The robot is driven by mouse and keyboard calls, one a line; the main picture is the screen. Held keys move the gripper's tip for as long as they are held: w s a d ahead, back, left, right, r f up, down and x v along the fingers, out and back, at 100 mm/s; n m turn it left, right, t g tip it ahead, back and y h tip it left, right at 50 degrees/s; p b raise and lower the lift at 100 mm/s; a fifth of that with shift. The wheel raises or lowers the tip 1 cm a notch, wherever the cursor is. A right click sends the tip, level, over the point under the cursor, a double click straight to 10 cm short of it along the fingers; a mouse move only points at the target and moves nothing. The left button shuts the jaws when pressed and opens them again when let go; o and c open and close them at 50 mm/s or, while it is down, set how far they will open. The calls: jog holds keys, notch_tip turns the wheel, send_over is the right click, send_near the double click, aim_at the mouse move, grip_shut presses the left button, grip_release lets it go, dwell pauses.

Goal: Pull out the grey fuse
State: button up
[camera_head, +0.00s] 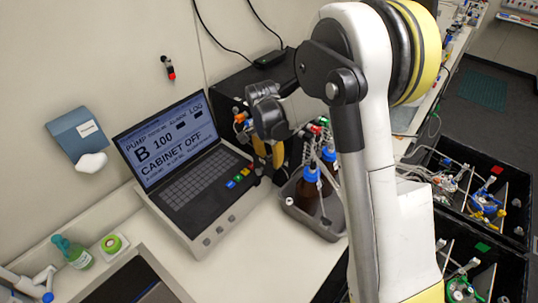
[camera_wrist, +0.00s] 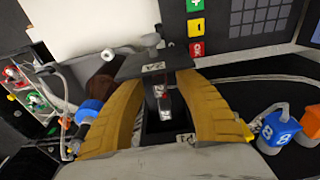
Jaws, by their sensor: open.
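My gripper (camera_head: 269,155) is open near the right end of the control panel, with its yellow fingers pointing down. In the wrist view my gripper (camera_wrist: 163,85) has a finger on each side of a small dark upright piece (camera_wrist: 162,98) with grey and red parts. A black labelled plate (camera_wrist: 152,66) lies across the fingertips, with a small grey knob behind it. I cannot tell for certain which of these is the grey fuse, or whether the fingers touch anything. In the head view the space between the fingers is too small to read.
The control panel (camera_head: 208,190) has a lit screen reading "CABINET OFF". A grey tray (camera_head: 320,228) with blue-capped brown bottles stands right of my gripper. Blue and orange numbered blocks (camera_wrist: 279,125) are close to the right finger in the wrist view.

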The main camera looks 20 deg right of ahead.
aim_at(270, 155)
jog(key=shift+c, duration=0.6)
grip_shut()
jog(key=shift+r, duration=0.2)
jog(key=shift+r, duration=0.4)
jog(key=shift+r, duration=0.1)
jog(key=shift+r+p, duration=0.3)
jog(key=shift+r, duration=0.15)
jog(key=shift+r, duration=0.2)
jog(key=shift+r, duration=0.3)
